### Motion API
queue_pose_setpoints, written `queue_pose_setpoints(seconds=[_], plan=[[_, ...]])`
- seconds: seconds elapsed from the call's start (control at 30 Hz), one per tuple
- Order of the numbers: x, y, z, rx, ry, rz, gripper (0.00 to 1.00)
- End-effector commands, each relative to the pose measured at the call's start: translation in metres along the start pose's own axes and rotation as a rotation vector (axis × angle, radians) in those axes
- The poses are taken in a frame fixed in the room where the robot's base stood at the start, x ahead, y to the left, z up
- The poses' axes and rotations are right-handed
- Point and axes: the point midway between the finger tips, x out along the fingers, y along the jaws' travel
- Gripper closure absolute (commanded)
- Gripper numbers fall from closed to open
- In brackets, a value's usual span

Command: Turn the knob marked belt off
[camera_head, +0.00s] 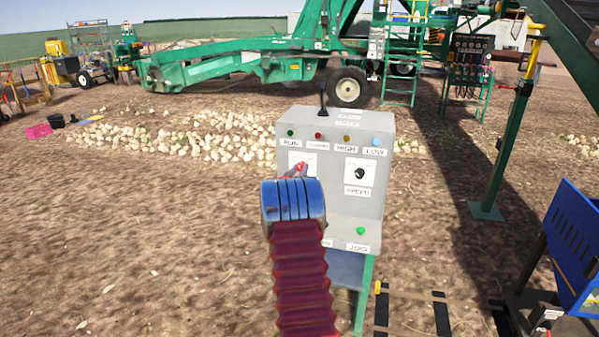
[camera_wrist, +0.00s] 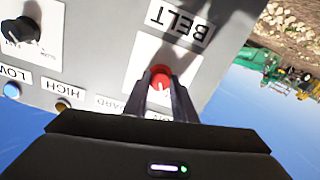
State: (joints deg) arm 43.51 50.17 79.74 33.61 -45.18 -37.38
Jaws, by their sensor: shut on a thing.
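The red belt knob (camera_wrist: 159,74) sits on a white plate under an upside-down BELT label (camera_wrist: 180,22) in the wrist view. My gripper (camera_wrist: 160,88) is shut on this knob, with one dark finger on each side. In the head view a bit of the red knob (camera_head: 300,167) shows at the left of the grey control box (camera_head: 326,127). My own arm hides the lower left of the box and most of the belt plate there. The knob's pointer and its off mark cannot be read.
A black speed knob (camera_head: 360,173) is to the right of the belt knob. Lamps line the box's top, with a black lever (camera_head: 322,100) above and a green jog button (camera_head: 361,230) below. A blue machine (camera_head: 572,245) stands at right. Open soil lies left.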

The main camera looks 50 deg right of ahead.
Motion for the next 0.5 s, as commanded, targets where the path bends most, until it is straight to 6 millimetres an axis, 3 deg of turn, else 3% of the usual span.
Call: queue_pose_setpoints(seconds=[0.5], plan=[[0.0009,0.0034,0.0053,-0.302,-0.009,0.004,0.98]])
